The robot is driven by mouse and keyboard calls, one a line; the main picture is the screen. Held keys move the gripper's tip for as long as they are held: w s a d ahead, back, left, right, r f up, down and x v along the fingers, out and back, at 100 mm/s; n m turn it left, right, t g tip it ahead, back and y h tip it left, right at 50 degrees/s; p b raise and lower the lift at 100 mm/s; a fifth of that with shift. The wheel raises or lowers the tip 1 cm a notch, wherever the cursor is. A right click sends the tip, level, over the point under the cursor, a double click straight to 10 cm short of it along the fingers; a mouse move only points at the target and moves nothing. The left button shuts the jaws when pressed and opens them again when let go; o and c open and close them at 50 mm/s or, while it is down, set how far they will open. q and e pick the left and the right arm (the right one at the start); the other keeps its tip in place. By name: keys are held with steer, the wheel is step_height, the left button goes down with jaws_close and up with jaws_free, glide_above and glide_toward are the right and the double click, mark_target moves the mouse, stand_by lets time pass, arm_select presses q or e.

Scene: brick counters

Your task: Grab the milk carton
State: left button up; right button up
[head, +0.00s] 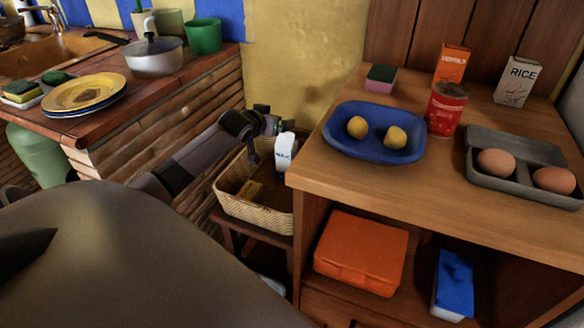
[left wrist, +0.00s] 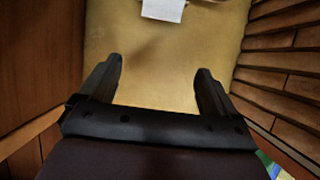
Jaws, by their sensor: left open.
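The white milk carton (head: 285,150) with dark lettering stands upright at the right side of the wicker basket, close to the wooden counter. My left gripper (head: 268,138) is just beside and above it, partly overlapping it in the head view. In the left wrist view, my left gripper (left wrist: 159,68) has its two fingers spread with nothing between them. A white face, likely the carton (left wrist: 163,10), shows at the top edge there, beyond the fingertips and cut off by the frame. My right gripper is not in view.
The wooden counter (head: 440,190) at right holds a blue tray (head: 350,147), a red can (head: 446,110) and a grey egg tray (head: 490,140). The brick counter (head: 160,130) stands left.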

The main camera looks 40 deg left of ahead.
arm_select(q)
steer(key=b, duration=0.7)
glide_toward(284, 145)
steer(key=x, duration=0.4)
steer(key=shift+w+a+r, duration=0.1)
steer(key=shift+w+a, duration=0.15)
steer(key=shift+a, duration=0.25)
steer(key=shift+f, duration=0.5)
steer(key=shift+b+x, duration=0.85)
steer(key=shift+x, duration=0.3)
steer(key=b+x, duration=0.2)
steer(key=x, duration=0.1)
steer(key=shift+w+d+r, duration=0.1)
steer(key=shift+w+d, duration=0.15)
steer(key=shift+d, duration=0.05)
steer(key=shift+b+x, duration=0.6)
steer(key=shift+x, duration=0.3)
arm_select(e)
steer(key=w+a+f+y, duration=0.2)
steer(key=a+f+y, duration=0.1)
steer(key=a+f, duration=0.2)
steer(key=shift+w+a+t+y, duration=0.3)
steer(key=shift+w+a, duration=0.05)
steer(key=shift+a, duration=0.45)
arm_select(q)
steer(key=shift+r, duration=0.1)
steer(key=shift+c, duration=0.3)
jaws_close()
steer(key=shift+r, duration=0.2)
